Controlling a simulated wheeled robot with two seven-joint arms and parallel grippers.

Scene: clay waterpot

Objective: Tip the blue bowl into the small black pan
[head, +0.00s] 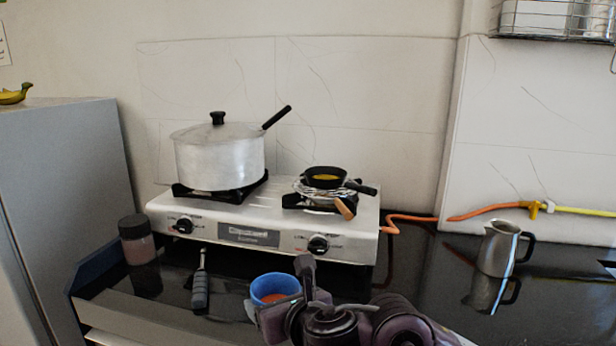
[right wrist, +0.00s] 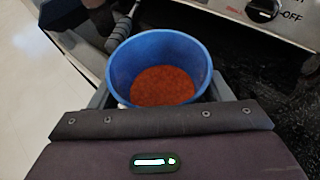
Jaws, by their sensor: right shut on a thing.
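The blue bowl (head: 268,284) is at the counter's front, below the stove. In the right wrist view the bowl (right wrist: 122,66) is upright with orange-red grainy contents (right wrist: 163,86). My right gripper (head: 279,296) is shut on the bowl, with a finger at each side of it. The small black pan (head: 325,184) sits on the right burner of the stove, above and to the right of the bowl in the head view. Something yellow is in the pan, and its black handle points right. My left gripper is not in view.
A silver lidded pot (head: 218,162) stands on the left burner of the white stove (head: 285,222). A dark-handled utensil (head: 200,285) and a dark-lidded jar (head: 137,240) are left of the bowl. A metal pitcher (head: 497,250) stands right. An orange hose (head: 410,217) runs behind.

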